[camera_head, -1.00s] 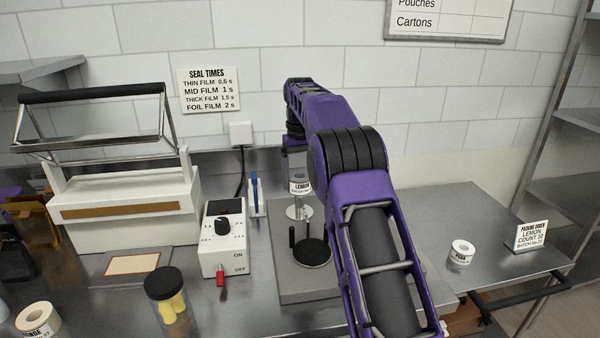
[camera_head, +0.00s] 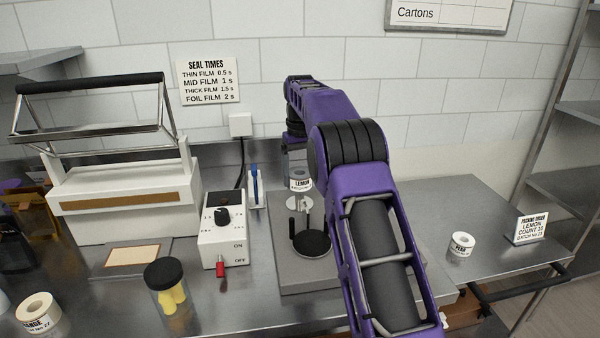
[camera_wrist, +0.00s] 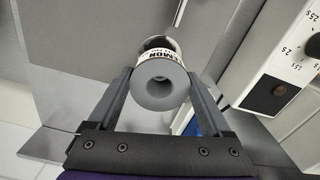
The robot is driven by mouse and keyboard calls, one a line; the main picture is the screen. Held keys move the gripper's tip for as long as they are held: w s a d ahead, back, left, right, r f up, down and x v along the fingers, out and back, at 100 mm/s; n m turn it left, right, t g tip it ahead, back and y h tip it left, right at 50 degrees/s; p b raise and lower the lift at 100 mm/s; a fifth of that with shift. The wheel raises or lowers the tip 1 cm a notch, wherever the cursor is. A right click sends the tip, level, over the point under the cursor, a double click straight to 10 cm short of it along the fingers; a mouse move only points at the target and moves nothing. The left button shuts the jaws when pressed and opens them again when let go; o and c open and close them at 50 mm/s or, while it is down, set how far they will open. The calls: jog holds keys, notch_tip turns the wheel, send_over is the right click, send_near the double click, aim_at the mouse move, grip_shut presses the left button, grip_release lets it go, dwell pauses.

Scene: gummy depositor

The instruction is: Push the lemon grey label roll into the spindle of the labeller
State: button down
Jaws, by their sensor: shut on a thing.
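In the head view the lemon roll (camera_head: 300,183) hangs just above the silver disc (camera_head: 299,204) of the labeller (camera_head: 310,280). A small gap shows between roll and disc, with a thin post in it. Whether the roll is around the spindle tip cannot be told. The labeller also has a black round pad and a dark post.
A sealer control box (camera_head: 223,235) and a blue pen in a holder (camera_head: 255,188) stand left of the labeller. A yellow-filled jar (camera_head: 168,287) and an orange label roll (camera_head: 38,313) are nearer left. A pear roll (camera_head: 462,245) lies on the right table.

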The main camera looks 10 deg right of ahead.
aim_at(300, 190)
jog(key=shift+f+b, duration=1)
jog(key=shift+f, duration=1.7)
jog(key=shift+r, duration=0.1)
grip_release()
notch_tip(300, 190, up, 17)
jog(key=p, duration=0.5)
jog(key=shift+r, duration=0.15)
